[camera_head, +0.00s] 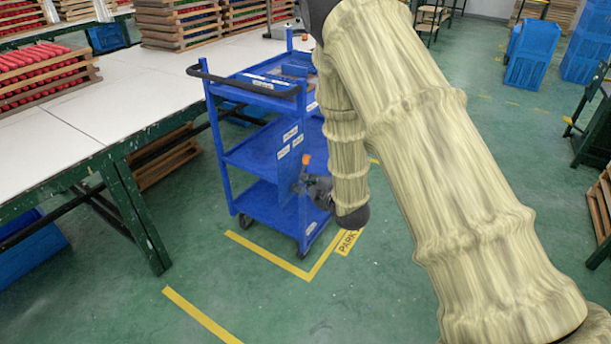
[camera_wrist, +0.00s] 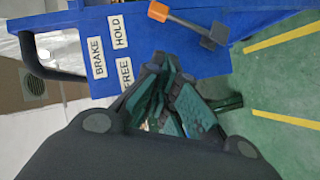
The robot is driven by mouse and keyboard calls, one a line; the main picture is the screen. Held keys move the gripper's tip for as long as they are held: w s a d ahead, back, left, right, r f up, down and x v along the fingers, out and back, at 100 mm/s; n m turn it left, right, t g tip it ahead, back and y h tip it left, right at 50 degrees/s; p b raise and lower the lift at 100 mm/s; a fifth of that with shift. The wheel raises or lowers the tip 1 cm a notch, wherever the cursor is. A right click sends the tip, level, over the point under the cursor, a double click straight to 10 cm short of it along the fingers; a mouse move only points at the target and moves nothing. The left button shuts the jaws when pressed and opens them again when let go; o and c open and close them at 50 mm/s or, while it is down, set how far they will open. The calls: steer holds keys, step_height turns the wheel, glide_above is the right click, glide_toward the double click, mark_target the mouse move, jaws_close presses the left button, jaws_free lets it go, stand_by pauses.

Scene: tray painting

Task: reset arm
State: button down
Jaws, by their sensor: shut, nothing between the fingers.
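My arm, in a ribbed beige cover, reaches down across the right of the head view. My gripper (camera_head: 318,190) is at its lower end, beside the right side of the blue cart (camera_head: 248,155), and is partly hidden by the sleeve. In the wrist view my gripper (camera_wrist: 163,75) is shut and empty, pointing toward the cart's blue panel (camera_wrist: 190,50). The panel bears labels reading BRAKE, HOLD and FREE. A lever with an orange tip (camera_wrist: 158,12) sticks out from the panel, apart from the fingers. The orange tip also shows in the head view (camera_head: 306,159).
A long white-topped table (camera_head: 110,95) with green legs stands left of the cart, with racks of red items (camera_head: 40,75) on it. Yellow floor lines (camera_head: 265,255) and a PARK mark lie by the cart. Blue crates (camera_head: 532,52) stand far right. Green floor in front is clear.

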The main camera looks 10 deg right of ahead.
steer(key=shift+s+d+r, duration=0.15)
steer(key=shift+s+d, duration=0.05)
steer(key=shift+s, duration=0.45)
steer(key=s+d+f+m+g+h, duration=0.2)
steer(key=s+f+m+g, duration=0.3)
steer(key=s+f, duration=0.95)
steer(key=s+f+m+g+h, duration=0.1)
steer(key=s+f+m+g, duration=0.25)
steer(key=s+f, duration=0.5)
steer(key=s+f+m+g, duration=0.2)
steer(key=s+f+m, duration=0.25)
steer(key=s, duration=0.65)
steer(key=s+f+m+g, duration=0.3)
steer(key=s+m+g, duration=0.1)
steer(key=s, duration=1.1)
step_height(320, 180, up, 13)
steer(key=p, duration=1.3)
steer(key=shift+s+r, duration=0.15)
steer(key=shift+s, duration=0.05)
